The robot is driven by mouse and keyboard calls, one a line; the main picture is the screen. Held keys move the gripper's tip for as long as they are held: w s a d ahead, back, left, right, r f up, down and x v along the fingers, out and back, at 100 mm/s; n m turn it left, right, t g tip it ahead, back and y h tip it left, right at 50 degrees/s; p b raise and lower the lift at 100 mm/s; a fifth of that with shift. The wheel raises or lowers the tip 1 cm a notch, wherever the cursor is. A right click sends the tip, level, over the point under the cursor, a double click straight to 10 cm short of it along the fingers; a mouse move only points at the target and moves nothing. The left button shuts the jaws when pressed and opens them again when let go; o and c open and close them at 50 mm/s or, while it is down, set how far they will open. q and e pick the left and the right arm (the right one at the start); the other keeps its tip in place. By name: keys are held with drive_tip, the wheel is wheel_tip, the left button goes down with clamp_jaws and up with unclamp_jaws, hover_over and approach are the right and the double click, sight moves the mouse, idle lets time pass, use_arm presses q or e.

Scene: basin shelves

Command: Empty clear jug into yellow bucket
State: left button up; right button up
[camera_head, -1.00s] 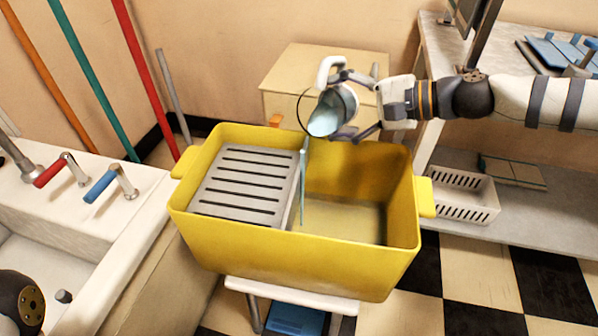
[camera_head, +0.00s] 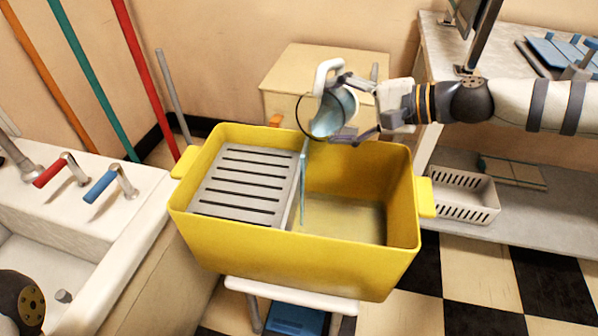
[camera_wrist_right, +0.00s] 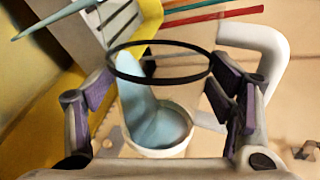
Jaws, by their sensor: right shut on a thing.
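The clear jug (camera_head: 338,110) has a dark rim and a white handle and is tilted over the yellow bucket (camera_head: 290,252). My right gripper (camera_head: 350,108) is shut on the jug from the right, above the bucket's back edge. A pale blue stream (camera_head: 303,185) falls from the jug's rim into the bucket, beside the grey slotted grate. In the right wrist view, the jug (camera_wrist_right: 160,130) sits between my fingers with blue liquid running to its rim. My left gripper is out of view; only a dark part of my left arm shows at the lower left.
The grey slotted grate (camera_head: 245,185) covers the bucket's left half; its right half is open. A white sink with red and blue taps (camera_head: 110,183) is at the left. A white basket (camera_head: 463,195) sits on a low shelf at right. A wooden cabinet (camera_head: 325,70) stands behind.

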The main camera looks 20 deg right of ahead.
sight(328, 100)
drive_tip(key=shift+s+a+r+n+h, duration=0.3)
drive_tip(key=shift+s+a+r+n, duration=0.15)
drive_tip(key=shift+a+n, duration=0.05)
idle(0.5)
drive_tip(key=shift+s+a+r+n+t, duration=0.1)
drive_tip(key=shift+a+r+n+t, duration=0.05)
drive_tip(key=shift+r+n+t, duration=0.2)
